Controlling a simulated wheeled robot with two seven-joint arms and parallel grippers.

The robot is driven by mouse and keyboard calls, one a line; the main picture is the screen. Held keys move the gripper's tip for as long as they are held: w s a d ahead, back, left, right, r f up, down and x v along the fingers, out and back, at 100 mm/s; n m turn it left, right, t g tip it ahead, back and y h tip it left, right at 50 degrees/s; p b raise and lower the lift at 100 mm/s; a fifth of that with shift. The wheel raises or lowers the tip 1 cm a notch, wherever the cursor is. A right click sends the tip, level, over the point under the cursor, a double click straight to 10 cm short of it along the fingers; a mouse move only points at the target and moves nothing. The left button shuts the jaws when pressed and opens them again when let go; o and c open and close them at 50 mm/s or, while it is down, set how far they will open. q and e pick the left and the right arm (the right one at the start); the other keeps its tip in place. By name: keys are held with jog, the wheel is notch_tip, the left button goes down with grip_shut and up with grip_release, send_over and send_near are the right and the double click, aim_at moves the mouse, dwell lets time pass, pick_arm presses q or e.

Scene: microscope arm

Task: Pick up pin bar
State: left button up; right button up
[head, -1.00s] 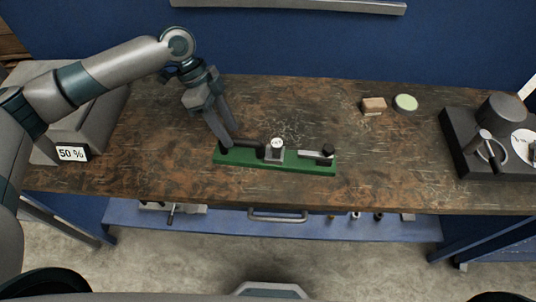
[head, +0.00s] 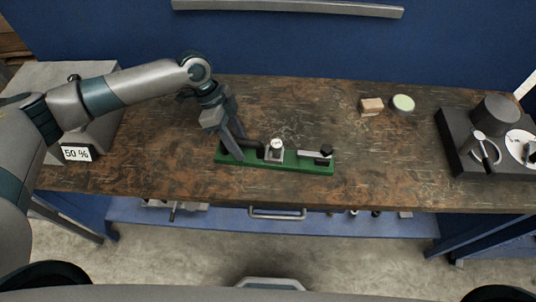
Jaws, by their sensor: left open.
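A green base (head: 290,166) lies on the workbench and carries several small parts. At its left end is a dark bar (head: 255,144), which looks like the pin bar; my fingers partly hide it. My left gripper (head: 240,148) reaches down from the left to this end of the base. Its jaws are open, with one finger in front of the dark bar and the other behind it. I cannot tell whether the fingers touch the bar. My right gripper is out of view.
A small gauge block (head: 275,150) stands mid-base, close right of the gripper. A black knob (head: 326,150) is at the right end. A tan block (head: 371,106) and a round green-topped tin (head: 403,103) lie farther back. A dark apparatus (head: 470,150) stands right.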

pick_arm(q)
grip_shut()
jog(key=shift+r, duration=0.1)
dwell(1.2)
